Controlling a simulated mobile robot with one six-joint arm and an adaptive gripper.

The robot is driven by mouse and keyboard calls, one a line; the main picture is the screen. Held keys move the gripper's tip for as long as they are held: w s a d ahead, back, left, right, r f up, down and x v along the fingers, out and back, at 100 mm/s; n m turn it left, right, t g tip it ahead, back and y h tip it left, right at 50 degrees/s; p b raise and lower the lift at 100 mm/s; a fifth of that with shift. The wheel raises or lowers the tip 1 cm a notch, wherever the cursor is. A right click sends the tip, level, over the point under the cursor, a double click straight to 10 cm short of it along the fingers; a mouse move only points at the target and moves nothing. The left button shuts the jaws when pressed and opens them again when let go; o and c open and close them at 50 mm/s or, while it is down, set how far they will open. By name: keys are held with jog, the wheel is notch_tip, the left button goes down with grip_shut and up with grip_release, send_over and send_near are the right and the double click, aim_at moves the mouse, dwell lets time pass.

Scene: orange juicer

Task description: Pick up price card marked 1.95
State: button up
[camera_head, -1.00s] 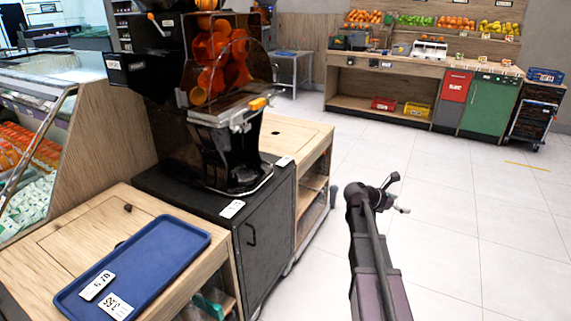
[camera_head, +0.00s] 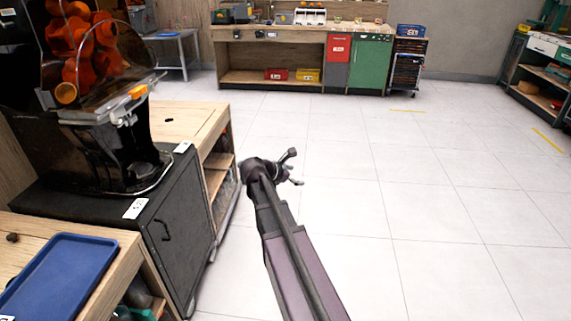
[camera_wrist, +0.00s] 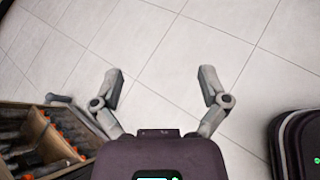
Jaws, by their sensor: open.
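White price cards lie near the orange juicer (camera_head: 100,150). One card (camera_head: 137,208) is on the front edge of the black cabinet (camera_head: 180,225), and another card (camera_head: 182,148) is at its back right corner. Their print is too small to read, so I cannot tell which is marked 1.95. A sliver of a white card (camera_head: 7,317) shows at the lower left picture edge, by the blue tray (camera_head: 85,265). My gripper (camera_head: 292,168) is over the floor, right of the cabinet. In the wrist view my gripper (camera_wrist: 160,80) is open and empty, with floor tiles between its fingers.
A wooden counter (camera_head: 190,115) with shelves stands behind the black cabinet. The wooden stand (camera_head: 125,255) under the tray is at the lower left. A long counter (camera_head: 270,50) and a rack (camera_head: 408,60) are at the back. The tiled floor to the right is clear.

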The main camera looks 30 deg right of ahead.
jog(key=s+a+f+m+y, duration=0.3)
jog(key=s+a+m+y, duration=0.1)
jog(key=a, duration=0.5)
jog(key=s+a+f+m+y, duration=0.3)
jog(key=a+m, duration=0.4)
jog(key=a, duration=0.3)
jog(key=s+a+f+m+g+y, duration=0.1)
jog(key=s+a+f+m+y, duration=0.2)
jog(key=s+a+m+y, duration=0.2)
jog(key=s+a, duration=0.2)
jog(key=a, duration=0.2)
jog(key=shift+s+a+f, duration=0.15)
jog(key=shift+s+a, duration=0.15)
jog(key=shift+a, duration=0.05)
